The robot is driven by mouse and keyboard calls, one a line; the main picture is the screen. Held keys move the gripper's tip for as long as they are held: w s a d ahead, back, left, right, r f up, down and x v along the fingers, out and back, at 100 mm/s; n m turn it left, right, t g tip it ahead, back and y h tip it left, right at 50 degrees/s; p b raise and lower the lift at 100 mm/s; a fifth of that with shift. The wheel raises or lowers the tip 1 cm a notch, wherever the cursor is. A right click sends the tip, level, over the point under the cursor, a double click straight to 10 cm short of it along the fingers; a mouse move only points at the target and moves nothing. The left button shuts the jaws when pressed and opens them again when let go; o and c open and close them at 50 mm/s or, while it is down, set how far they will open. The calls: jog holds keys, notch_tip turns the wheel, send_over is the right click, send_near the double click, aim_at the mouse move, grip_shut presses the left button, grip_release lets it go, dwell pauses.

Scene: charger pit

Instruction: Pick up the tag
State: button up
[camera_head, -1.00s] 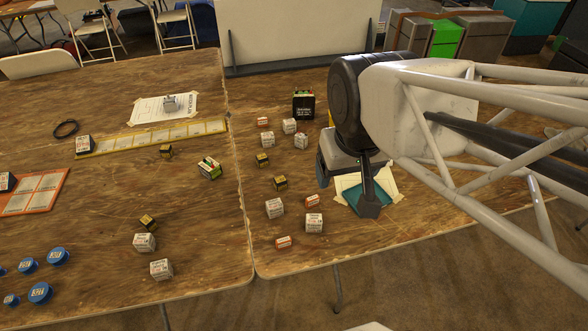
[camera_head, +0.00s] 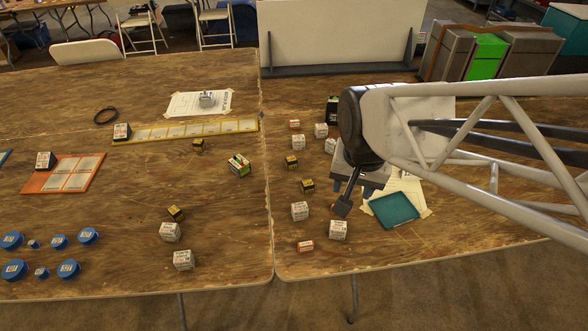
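My gripper (camera_head: 343,206) points down over the right table, just left of a teal tray (camera_head: 396,211) and behind a white printed box (camera_head: 338,230). I see its dark fingers edge-on, so the gap between them is not clear. No thing can be surely named as the tag. A small orange-and-white piece (camera_head: 305,246) lies near the table's front edge, and a similar one (camera_head: 295,124) lies farther back. Whatever is directly under my fingers is hidden.
Several white boxes (camera_head: 300,211) and small black-and-yellow boxes (camera_head: 307,186) stand left of my gripper. Papers (camera_head: 408,190) lie by the teal tray. A seam between two tables (camera_head: 268,190) runs to their left. A white panel (camera_head: 335,38) stands at the back.

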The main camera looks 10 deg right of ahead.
jog(key=w+a+f+m+g, duration=0.1)
jog(key=w+a+f+m, duration=0.15)
jog(key=f, duration=0.25)
jog(key=w+a+f+m, duration=0.1)
jog(key=w+f+m, duration=0.1)
jog(key=f+m, duration=0.25)
jog(key=m+g, duration=0.1)
jog(key=m, duration=0.5)
send_over(306, 243)
notch_tip(306, 243, down, 14)
jog(key=shift+a+r, duration=0.1)
jog(key=shift+f, duration=1.25)
jog(key=shift+f, duration=2.6)
jog(key=shift+c, duration=0.5)
